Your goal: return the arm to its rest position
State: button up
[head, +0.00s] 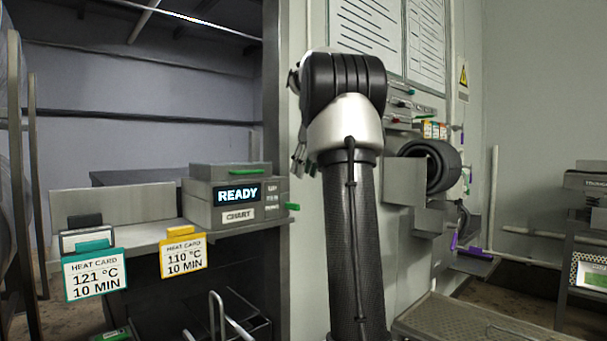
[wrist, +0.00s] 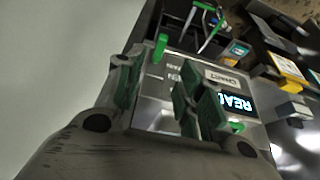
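My arm rises upright through the middle of the head view and bends over at its top. My gripper (head: 302,155) shows there only in small part, left of the arm, with most of it hidden behind the arm. In the wrist view, my gripper (wrist: 158,80) has its two green-padded fingers apart, with nothing seen held between them. Beyond the fingers is the grey control box with the lit READY display (head: 238,194); the display also shows in the wrist view (wrist: 234,103), partly covered by a finger.
A yellow heat card (head: 183,254) and a teal heat card (head: 93,273) hang at the shelf's front edge. A green tab (head: 292,206) sticks out from the box's right side. Right of my arm, a black roll (head: 434,166) and grey wall fittings stand close by.

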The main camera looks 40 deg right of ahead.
dwell(0.4)
jog(key=s+a+f+m+g, duration=0.15)
jog(key=s+f+m, duration=0.25)
jog(key=f, duration=0.5)
jog(key=s+a+f+n, duration=0.1)
jog(key=s+a+f, duration=0.3)
jog(key=s+a, duration=0.3)
jog(key=s+a+f+n+t, duration=0.1)
jog(key=s+a+f, duration=0.3)
jog(key=s+a, duration=0.3)
jog(key=s+a+f+n, duration=0.1)
jog(key=s+a+f, duration=0.3)
jog(key=s+a, duration=0.3)
jog(key=shift+s+a+n, duration=0.3)
jog(key=shift+s+a, duration=0.1)
jog(key=shift+a, duration=0.35)
jog(key=shift+a, duration=0.1)
jog(key=shift+c, duration=0.3)
